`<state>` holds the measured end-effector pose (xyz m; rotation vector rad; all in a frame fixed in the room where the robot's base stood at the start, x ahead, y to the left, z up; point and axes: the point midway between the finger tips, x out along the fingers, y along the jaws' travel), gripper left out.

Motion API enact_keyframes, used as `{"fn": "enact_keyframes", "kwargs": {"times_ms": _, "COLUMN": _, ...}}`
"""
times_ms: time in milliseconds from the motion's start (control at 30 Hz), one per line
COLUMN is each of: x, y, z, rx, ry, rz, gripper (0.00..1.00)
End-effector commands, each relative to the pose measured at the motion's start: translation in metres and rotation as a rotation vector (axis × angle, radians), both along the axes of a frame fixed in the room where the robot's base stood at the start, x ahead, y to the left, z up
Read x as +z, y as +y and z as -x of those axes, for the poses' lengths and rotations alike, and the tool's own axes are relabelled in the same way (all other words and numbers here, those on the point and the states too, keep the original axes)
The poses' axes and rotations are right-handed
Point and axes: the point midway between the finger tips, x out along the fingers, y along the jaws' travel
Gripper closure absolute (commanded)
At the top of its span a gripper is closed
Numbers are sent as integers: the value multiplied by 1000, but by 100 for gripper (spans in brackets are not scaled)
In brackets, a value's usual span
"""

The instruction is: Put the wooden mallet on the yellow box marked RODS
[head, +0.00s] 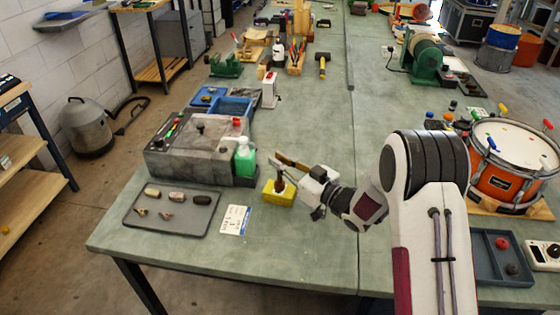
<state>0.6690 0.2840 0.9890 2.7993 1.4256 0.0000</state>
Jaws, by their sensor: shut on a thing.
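The yellow box (279,194) sits on the near part of the green bench, left of my arm. Its marking is too small to read. A dark brown upright piece, seemingly part of the wooden mallet (280,183), shows right over the top of the box. My gripper (283,171) reaches in from the right, just above the box, and is shut on the mallet. The fingers hide part of the mallet. I cannot tell whether the mallet touches the box top.
A grey tray (172,212) with several small parts and a white card (235,219) lie to the left. A green bottle (245,159) and a grey machine (190,150) stand behind the box. An orange drum (512,165) stands at the right. The bench in front of the box is clear.

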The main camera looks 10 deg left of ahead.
Motion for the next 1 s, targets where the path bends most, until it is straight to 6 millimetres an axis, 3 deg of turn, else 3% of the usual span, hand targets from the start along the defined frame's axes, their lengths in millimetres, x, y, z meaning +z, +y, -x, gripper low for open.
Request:
{"fn": "enact_keyframes", "kwargs": {"times_ms": 333, "x": -3, "y": 0, "z": 0, "rx": 0, "ry": 0, "rz": 0, "gripper": 100}}
{"fn": "enact_keyframes", "kwargs": {"times_ms": 367, "x": -3, "y": 0, "z": 0, "rx": 0, "ry": 0, "rz": 0, "gripper": 83}}
{"fn": "enact_keyframes", "kwargs": {"times_ms": 400, "x": -2, "y": 0, "z": 0, "rx": 0, "ry": 0, "rz": 0, "gripper": 73}}
{"fn": "enact_keyframes", "kwargs": {"times_ms": 433, "x": -2, "y": 0, "z": 0, "rx": 0, "ry": 0, "rz": 0, "gripper": 72}}
{"fn": "enact_keyframes", "kwargs": {"times_ms": 1000, "x": 1, "y": -4, "z": 2, "rx": -1, "ry": 0, "rz": 0, "gripper": 72}}
